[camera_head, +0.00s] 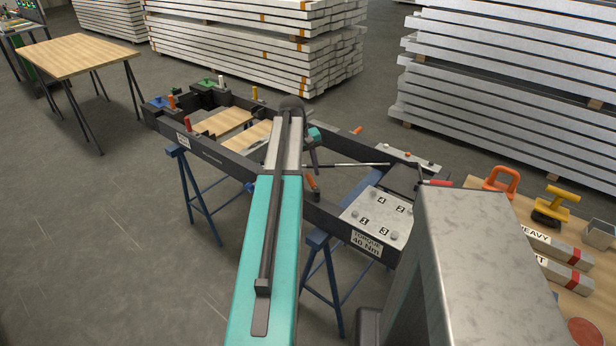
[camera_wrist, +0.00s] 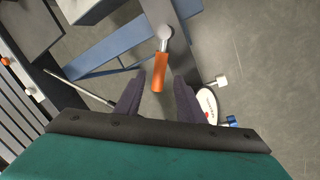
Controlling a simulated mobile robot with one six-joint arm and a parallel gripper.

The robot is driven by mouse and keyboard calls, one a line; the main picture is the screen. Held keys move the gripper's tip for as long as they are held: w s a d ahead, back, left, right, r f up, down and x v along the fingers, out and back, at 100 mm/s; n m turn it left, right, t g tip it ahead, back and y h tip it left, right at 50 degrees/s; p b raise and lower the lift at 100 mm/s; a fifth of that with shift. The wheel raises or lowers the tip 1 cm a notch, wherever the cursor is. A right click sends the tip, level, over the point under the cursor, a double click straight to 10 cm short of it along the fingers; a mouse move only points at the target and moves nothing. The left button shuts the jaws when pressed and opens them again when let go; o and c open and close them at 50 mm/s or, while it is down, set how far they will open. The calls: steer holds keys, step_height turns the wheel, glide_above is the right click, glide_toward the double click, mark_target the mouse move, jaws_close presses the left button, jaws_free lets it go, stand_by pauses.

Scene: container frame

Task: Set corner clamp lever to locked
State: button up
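A lever with an orange handle (camera_wrist: 159,72) and a silver pivot is in the wrist view, joined to a dark frame beam (camera_wrist: 178,18). The head view shows an orange handle (camera_head: 312,184) on the near side of the dark container frame (camera_head: 240,165), just below my gripper. My gripper (camera_wrist: 158,82) is open, with its two dark fingers on either side of the handle's free end in the picture. A gap shows around the handle; I cannot tell its depth between the fingers. In the head view, my arm hides part of the frame.
Another orange handle (camera_head: 357,130) is on the frame's far side. Several coloured levers stand at its left end. A grey torque plate (camera_head: 376,214) lies to the right. A blue trestle (camera_head: 200,200) supports the frame. A wooden table (camera_head: 590,262) with tools is at the right.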

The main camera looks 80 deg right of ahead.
steer(key=shift+s+d+f, duration=0.1)
steer(key=shift+s+f, duration=0.1)
steer(key=shift+f, duration=0.95)
steer(key=shift+c, duration=0.2)
